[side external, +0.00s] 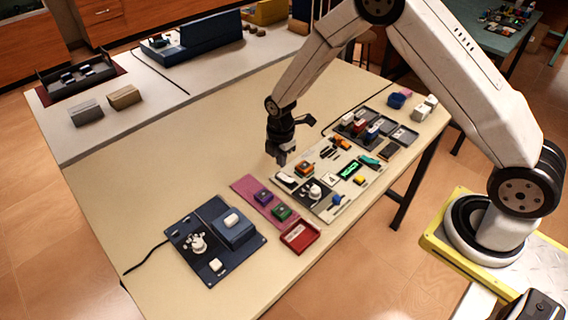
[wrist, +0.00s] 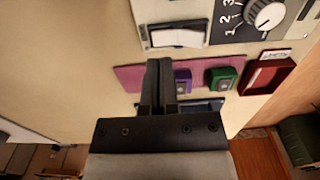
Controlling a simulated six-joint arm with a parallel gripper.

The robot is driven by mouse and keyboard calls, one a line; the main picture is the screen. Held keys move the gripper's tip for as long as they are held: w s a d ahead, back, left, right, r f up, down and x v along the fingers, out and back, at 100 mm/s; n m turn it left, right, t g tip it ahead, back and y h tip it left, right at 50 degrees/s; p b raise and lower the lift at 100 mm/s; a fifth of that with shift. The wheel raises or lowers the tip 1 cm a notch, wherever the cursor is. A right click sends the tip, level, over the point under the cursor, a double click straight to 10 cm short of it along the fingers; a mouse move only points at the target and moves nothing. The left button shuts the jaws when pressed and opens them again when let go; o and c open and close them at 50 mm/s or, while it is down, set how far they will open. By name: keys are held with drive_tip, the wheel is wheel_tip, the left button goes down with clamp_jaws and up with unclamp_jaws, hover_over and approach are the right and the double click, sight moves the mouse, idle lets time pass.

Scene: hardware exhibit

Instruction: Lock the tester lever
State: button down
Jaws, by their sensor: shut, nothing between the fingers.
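My gripper (side external: 281,158) is shut and empty, pointing down above the table beside the far-left corner of the light panel. In the wrist view its fingers (wrist: 160,88) are together, in front of the pink mat (wrist: 128,77). The panel (side external: 325,207) carries a white rocker-like part (side external: 285,178), a white dial (side external: 315,191) and a small blue part (side external: 336,201). The rocker-like part (wrist: 178,37) and numbered dial (wrist: 265,14) also show in the wrist view. A dark blue unit (side external: 184,250) lies nearer the front. I cannot tell which part is the tester lever.
A purple block (side external: 263,196) and a green block (side external: 282,212) sit on the pink mat. A red tray (side external: 299,237) lies beside it. Grey trays (side external: 403,135) stand beyond the panel. The table's left part (side external: 150,165) is clear.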

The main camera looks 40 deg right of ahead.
sight(283, 175)
drive_tip(key=shift+r, duration=1.9)
drive_tip(key=s+d+r+m+t, duration=0.1)
drive_tip(key=s+r+m, duration=0.4)
drive_tip(key=s+m, duration=0.4)
drive_tip(key=s+d+r+m+t, duration=0.1)
drive_tip(key=s+r+m, duration=0.5)
drive_tip(key=s+m, duration=0.3)
drive_tip(key=shift+s+d+t, duration=0.25)
drive_tip(key=shift+s+t, duration=0.05)
drive_tip(key=shift+s, duration=0.1)
